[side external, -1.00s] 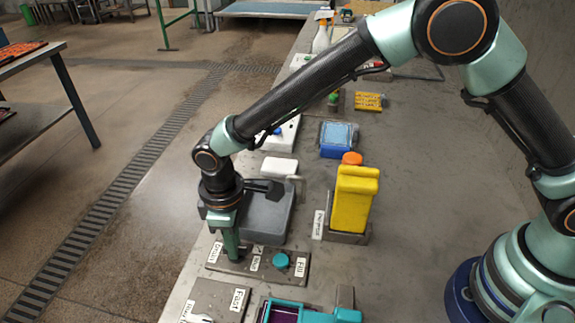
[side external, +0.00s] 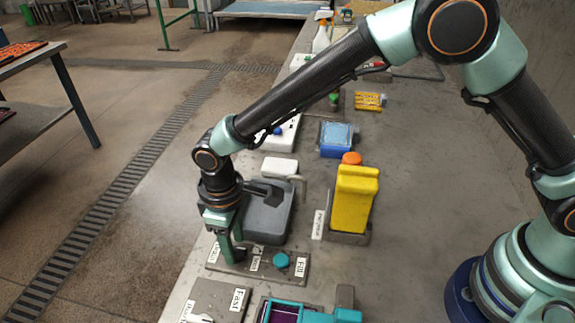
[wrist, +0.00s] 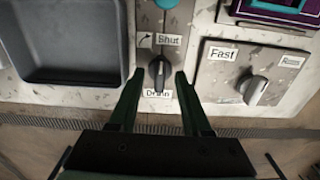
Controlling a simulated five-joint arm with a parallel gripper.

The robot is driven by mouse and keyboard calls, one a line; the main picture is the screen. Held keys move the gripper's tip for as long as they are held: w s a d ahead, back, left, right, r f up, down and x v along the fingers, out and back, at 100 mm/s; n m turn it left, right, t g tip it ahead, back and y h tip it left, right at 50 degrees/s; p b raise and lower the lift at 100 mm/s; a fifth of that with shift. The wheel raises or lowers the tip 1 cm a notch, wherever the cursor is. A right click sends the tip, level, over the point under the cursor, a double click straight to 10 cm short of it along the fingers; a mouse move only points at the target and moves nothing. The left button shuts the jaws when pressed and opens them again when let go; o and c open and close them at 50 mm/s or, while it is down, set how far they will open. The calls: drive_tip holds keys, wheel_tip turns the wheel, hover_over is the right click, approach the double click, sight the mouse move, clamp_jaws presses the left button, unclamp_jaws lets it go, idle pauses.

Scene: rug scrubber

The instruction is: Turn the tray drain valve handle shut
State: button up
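The drain valve handle (wrist: 158,74) is a black knob on the panel (side external: 262,270). In the wrist view it points up and down, between the "Shut" label (wrist: 168,40) above and the "Drain" label (wrist: 157,94) below. My gripper (wrist: 159,78) is open, with one finger on each side of the handle and a gap on both sides. In the side view my gripper (side external: 233,257) is low over the panel's left end and hides the handle. The grey tray (side external: 266,212) lies just behind the panel; it also shows in the wrist view (wrist: 72,70).
A teal knob (side external: 281,260) by the "Fill" label is on the same panel. A second panel with a grey knob (wrist: 257,90) and "Fast" label is nearby. A yellow jug (side external: 356,199) stands right of the tray. The bench edge is close to my gripper.

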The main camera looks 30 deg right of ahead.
sight(235, 246)
wheel_tip(235, 246, up, 12)
idle(0.7)
drive_tip(key=d+r+m+t+y, duration=0.15)
drive_tip(key=d+r, duration=0.25)
drive_tip(key=d, duration=0.4)
drive_tip(key=d+r+m+t+h, duration=0.1)
drive_tip(key=d+r+m, duration=0.1)
drive_tip(key=d+r, duration=0.4)
drive_tip(key=s+d+m+t, duration=0.1)
drive_tip(key=s+d+m, duration=0.1)
drive_tip(key=d, duration=0.7)
drive_tip(key=s+d+m+t, duration=0.2)
drive_tip(key=s+d, duration=0.3)
drive_tip(key=d, duration=0.4)
drive_tip(key=shift+s+m, duration=0.3)
drive_tip(key=shift+m, duration=0.35)
